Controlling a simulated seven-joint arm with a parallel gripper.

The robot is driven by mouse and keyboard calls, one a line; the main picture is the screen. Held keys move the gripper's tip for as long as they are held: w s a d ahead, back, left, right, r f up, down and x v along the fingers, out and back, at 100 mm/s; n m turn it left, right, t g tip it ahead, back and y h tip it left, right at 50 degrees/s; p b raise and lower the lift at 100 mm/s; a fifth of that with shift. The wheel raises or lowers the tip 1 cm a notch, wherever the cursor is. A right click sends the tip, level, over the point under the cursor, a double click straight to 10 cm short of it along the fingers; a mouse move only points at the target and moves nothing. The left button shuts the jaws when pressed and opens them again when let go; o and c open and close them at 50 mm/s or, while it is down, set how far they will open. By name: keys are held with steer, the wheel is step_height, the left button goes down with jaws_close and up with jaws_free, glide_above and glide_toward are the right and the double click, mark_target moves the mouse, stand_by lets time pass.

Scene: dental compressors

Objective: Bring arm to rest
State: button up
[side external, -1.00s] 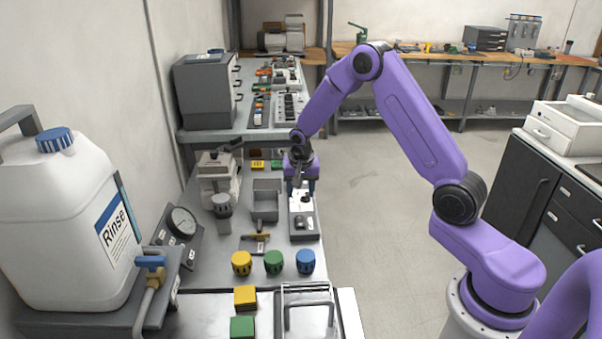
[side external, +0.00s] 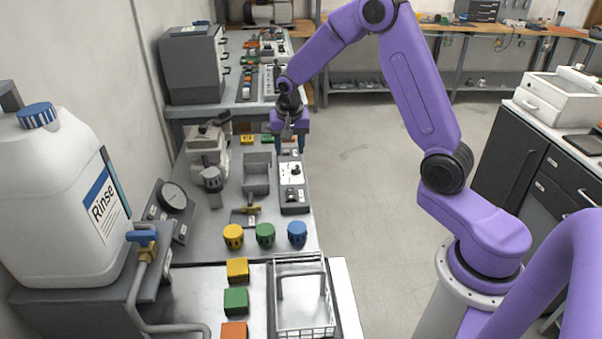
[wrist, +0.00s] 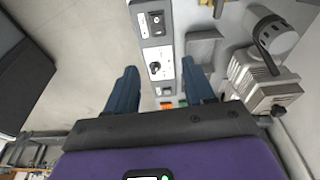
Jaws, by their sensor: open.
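My gripper (side external: 290,145) hangs pointing down above the far end of a grey control box (side external: 292,187) on the left bench. In the wrist view my gripper (wrist: 160,85) is open, with two dark blue fingers apart and nothing between them. The control box (wrist: 154,45) shows there with a black rocker switch (wrist: 157,24) and a round dial (wrist: 155,68). My arm reaches in a high arch from its base at the right. I cannot tell the exact height of the fingers above the box.
A compressor-like machine (side external: 208,155) and a grey tray (side external: 257,174) stand left of the box. Yellow (side external: 233,236), green (side external: 265,234) and blue (side external: 297,232) knobs sit nearer. A wire basket (side external: 303,297) and a Rinse canister (side external: 60,205) are in front.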

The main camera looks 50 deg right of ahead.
steer(key=s+a+r+n+y, duration=0.1)
steer(key=s+a+r+n, duration=0.2)
steer(key=s+a+n, duration=0.3)
steer(key=s+a+r+n, duration=0.3)
steer(key=s+a+n, duration=0.1)
steer(key=s+a, duration=0.4)
steer(key=s+d+r+n+g+y, duration=0.1)
steer(key=s+n, duration=1)
steer(key=s, duration=1.1)
steer(key=shift+s+r+g, duration=0.2)
steer(key=shift+r+g, duration=0.1)
steer(key=shift+r, duration=0.1)
steer(key=shift+d, duration=0.1)
